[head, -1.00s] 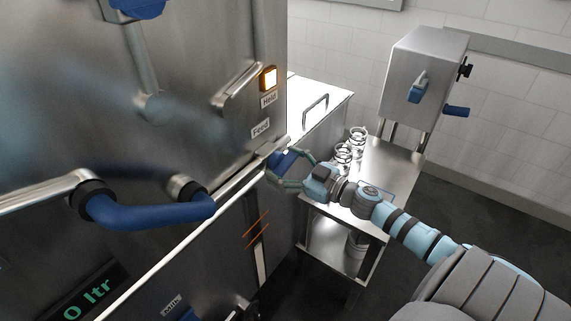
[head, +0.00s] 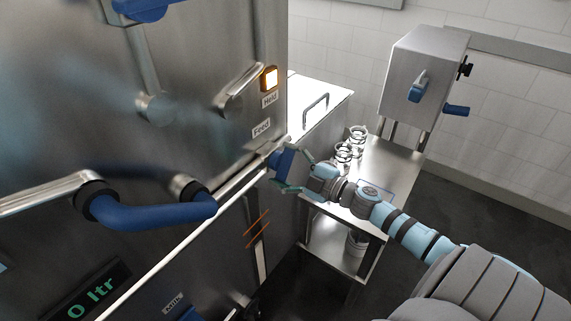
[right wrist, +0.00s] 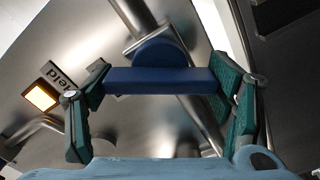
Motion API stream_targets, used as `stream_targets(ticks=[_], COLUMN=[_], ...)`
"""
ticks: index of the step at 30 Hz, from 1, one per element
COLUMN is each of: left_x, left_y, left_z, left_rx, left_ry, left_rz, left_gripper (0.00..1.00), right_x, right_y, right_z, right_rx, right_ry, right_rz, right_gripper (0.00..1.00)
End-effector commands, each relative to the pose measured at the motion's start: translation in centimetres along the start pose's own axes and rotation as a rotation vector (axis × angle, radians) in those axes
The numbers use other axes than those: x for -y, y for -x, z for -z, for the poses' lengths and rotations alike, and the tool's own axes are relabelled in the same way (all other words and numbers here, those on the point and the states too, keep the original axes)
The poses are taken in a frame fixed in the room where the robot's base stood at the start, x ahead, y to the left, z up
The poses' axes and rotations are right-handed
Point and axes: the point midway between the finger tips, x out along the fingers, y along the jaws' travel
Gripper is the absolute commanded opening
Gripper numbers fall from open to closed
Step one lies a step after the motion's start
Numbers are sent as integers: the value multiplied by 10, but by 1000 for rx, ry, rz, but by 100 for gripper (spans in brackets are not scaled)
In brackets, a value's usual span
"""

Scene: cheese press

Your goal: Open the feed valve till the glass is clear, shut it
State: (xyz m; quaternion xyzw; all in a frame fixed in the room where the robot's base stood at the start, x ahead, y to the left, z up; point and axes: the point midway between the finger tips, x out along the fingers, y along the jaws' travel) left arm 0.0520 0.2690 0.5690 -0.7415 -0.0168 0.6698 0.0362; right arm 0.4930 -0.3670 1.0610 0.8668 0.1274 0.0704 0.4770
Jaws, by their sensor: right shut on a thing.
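The feed valve's blue handle (head: 283,165) sits on a steel pipe stub just below the "Feed" label (head: 261,128) on the steel machine. My right gripper (head: 291,171) is shut on this handle. In the right wrist view the blue handle (right wrist: 160,80) lies crosswise between the two green fingers of my right gripper (right wrist: 160,100). A narrow upright strip (head: 255,218) with orange marks is on the machine's front below the valve. I cannot tell whether it is the glass, or what is in it. My left gripper is out of view.
An orange-rimmed lamp (head: 269,79) glows above the "Held" label (head: 268,99). A display (head: 88,300) reads 0 ltr. A large blue-gripped bar (head: 150,212) juts out at the left. Glass jars (head: 343,153) stand on a steel table (head: 385,165) behind my right arm.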

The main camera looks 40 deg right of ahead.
Motion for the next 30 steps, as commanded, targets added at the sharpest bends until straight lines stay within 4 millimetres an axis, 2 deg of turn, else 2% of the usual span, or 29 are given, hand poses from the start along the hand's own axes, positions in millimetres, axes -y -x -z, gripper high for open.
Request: stream_targets(ticks=[15,21,30], left_x=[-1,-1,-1], left_y=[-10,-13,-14], left_z=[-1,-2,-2], left_rx=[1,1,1], left_ry=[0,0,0], left_rz=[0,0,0], left_gripper=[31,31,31], right_x=[2,2,1], right_y=[0,0,0], right_z=[-1,-1,-1], right_rx=[1,1,0], right_ry=[432,527,582], right_rz=[1,1,1], right_gripper=[47,47,47])
